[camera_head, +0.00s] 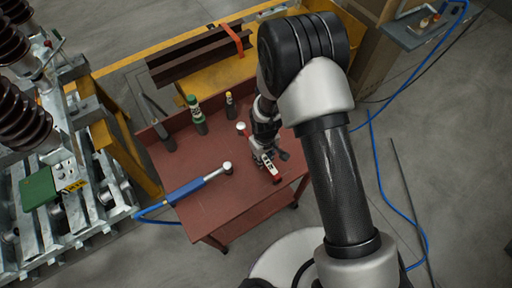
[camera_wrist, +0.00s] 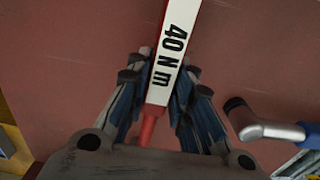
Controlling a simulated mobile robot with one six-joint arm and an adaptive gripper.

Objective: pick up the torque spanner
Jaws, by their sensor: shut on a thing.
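The torque spanner has a white body marked "40 N m" (camera_wrist: 174,48) and a red section in the wrist view. In the head view its red end (camera_head: 276,178) shows beside my gripper (camera_head: 264,161), over the red cart top. My gripper (camera_wrist: 163,72) is shut on the spanner, with blue-grey fingers on both sides of its white and red part. My arm and gripper hide much of the spanner in the head view. I cannot tell whether it touches the cart top.
A blue-handled tool with a silver head (camera_head: 190,188) lies left on the red cart (camera_head: 205,218); its head shows in the wrist view (camera_wrist: 245,120). Two bottles (camera_head: 197,116) (camera_head: 230,104) stand at the back. Grey insulator equipment (camera_head: 75,190) is at left. Blue hose (camera_head: 395,205) runs at right.

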